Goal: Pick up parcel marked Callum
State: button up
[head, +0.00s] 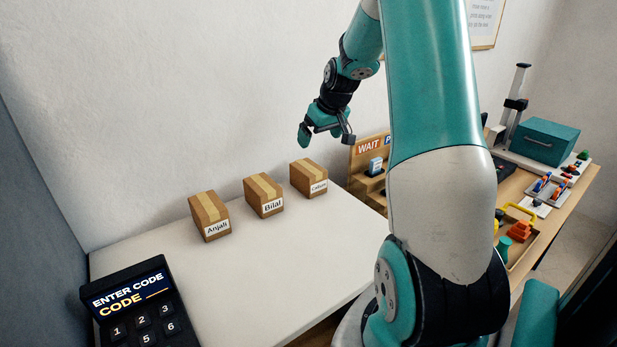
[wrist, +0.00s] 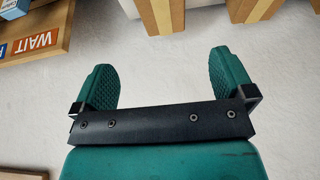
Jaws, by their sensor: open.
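Three brown cardboard parcels with tan tape stand in a row on the white table (head: 270,275). The parcel marked Callum (head: 307,174) is the rightmost and farthest; its label is small and hard to read. The Bilal parcel (head: 263,194) is in the middle and the Anjali parcel (head: 209,214) is at the left. My gripper (head: 326,135) is open and empty, in the air above the Callum parcel, apart from it. In the wrist view my gripper (wrist: 165,70) shows both fingers spread, with two parcels partly cut off at the top edge and no labels visible.
A keypad (head: 135,305) reading ENTER CODE stands at the front left. A wooden WAIT board (head: 368,150) stands right of the Callum parcel. A workbench with a teal box (head: 545,140) and small tools is at the right. The white table's front middle is clear.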

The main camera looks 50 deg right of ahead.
aim_at(309, 167)
jog(key=p+x, duration=0.1)
jog(key=x, duration=0.8)
jog(key=shift+w+f, duration=0.15)
jog(key=x, duration=0.1)
jog(key=p+x, duration=0.1)
jog(key=x, duration=0.1)
jog(key=p+x, duration=0.1)
jog(key=x, duration=0.1)
jog(key=shift+a+f, duration=0.2)
jog(key=shift+f, duration=0.05)
jog(key=shift+f, duration=0.3)
jog(key=c, duration=1)
jog(key=shift+c, duration=0.5)
jog(key=shift+r, duration=0.15)
